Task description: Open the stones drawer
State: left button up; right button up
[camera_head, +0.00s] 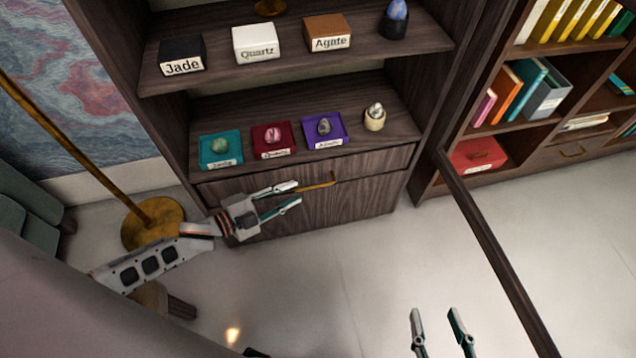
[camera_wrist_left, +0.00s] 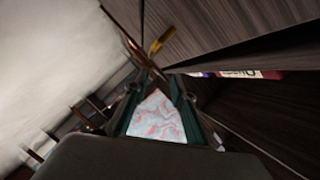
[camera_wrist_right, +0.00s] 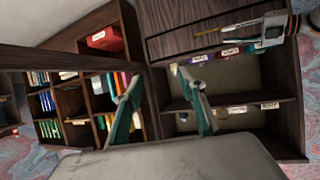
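The stones drawer (camera_head: 372,164) is a dark wooden front under the lower shelf of the stone cabinet, and it looks shut. Its brass handle (camera_head: 320,186) is a horizontal bar, also seen in the left wrist view (camera_wrist_left: 160,41). My left gripper (camera_head: 297,194) is open and empty just left of the handle, its fingers pointing at it. I cannot tell whether a fingertip touches the handle; in the left wrist view the bar is beyond the fingertips. My right gripper (camera_head: 435,312) is open and empty over the floor at the lower right, away from the cabinet.
Teal (camera_head: 220,150), red (camera_head: 273,139) and purple (camera_head: 325,131) trays with stones sit above the drawer. Labelled boxes stand on the upper shelf. A brass lamp stand (camera_head: 153,222) is at left. A dark beam (camera_head: 495,250) crosses beside my right gripper. The floor ahead is clear.

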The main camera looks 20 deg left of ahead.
aim_at(309, 188)
pick_arm(q)
jog(key=shift+m+g+h, duration=0.3)
jog(key=shift+m, duration=0.3)
jog(key=w+d+f, duration=0.1)
jog(key=w, duration=0.1)
jog(key=w+d+f+b, duration=0.1)
jog(key=w+f, duration=0.1)
jog(key=w+f+b, duration=0.1)
jog(key=w+f, duration=0.1)
jog(key=shift+d, duration=0.4)
jog(key=shift+w+d+r+b, duration=0.1)
jog(key=shift+w+d+b, duration=0.15)
jog(key=shift+w+b, duration=0.1)
grip_shut()
